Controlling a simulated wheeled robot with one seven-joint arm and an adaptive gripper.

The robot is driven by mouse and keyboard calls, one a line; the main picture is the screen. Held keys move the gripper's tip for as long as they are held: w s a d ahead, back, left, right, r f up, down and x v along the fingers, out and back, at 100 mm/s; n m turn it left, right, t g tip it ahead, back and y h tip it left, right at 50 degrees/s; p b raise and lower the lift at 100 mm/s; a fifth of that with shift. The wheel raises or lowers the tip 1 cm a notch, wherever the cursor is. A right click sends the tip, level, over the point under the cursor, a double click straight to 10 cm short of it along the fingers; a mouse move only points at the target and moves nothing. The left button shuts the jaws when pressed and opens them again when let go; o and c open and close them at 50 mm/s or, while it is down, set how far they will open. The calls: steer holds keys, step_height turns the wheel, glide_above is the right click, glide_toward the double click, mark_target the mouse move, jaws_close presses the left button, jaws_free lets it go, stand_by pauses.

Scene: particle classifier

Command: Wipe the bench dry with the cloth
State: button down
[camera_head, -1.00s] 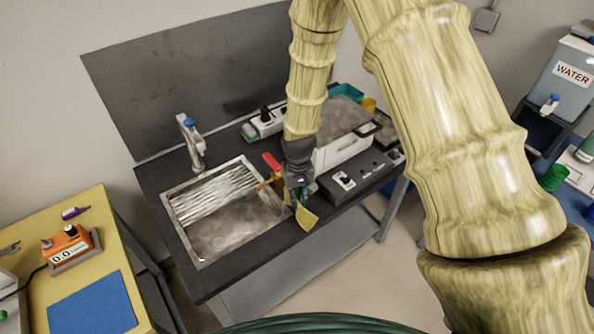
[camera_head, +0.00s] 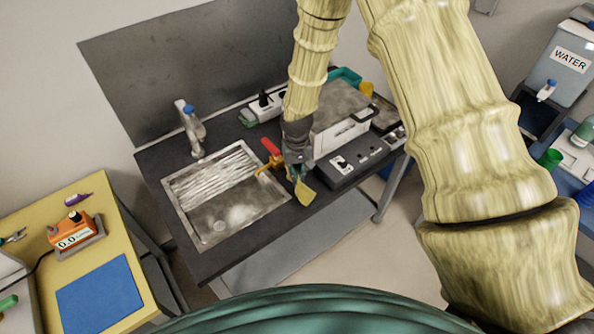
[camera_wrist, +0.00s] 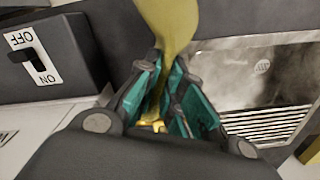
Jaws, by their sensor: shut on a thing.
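My gripper (camera_head: 298,172) is over the dark bench (camera_head: 222,262), between the sink and the grey box. No clear wet patch can be made out on the bench top.
A metal sink (camera_head: 232,215) with a tap (camera_head: 190,128) lies left of my gripper. A red-handled tool (camera_head: 270,148) is close beside it. A dark switch box (camera_head: 350,163) and a white-and-grey box (camera_head: 342,135) stand to the right. A yellow table (camera_head: 130,265) is at left.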

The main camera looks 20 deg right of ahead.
steer(key=b, duration=0.3)
glide_above(297, 193)
steer(key=shift+w+d+f, duration=0.1)
steer(key=shift+w+f, duration=0.05)
steer(key=shift+f, duration=1.15)
steer(key=shift+w+f, duration=0.15)
steer(key=shift+f, duration=1.15)
steer(key=c, duration=0.6)
jaws_free()
steer(key=shift+c, duration=0.2)
steer(key=shift+f, duration=0.15)
steer(key=shift+f+b, duration=0.5)
steer(key=shift+f, duration=0.65)
steer(key=shift+s, duration=0.1)
steer(key=c, duration=0.8)
steer(key=shift+s, duration=0.1)
jaws_close()
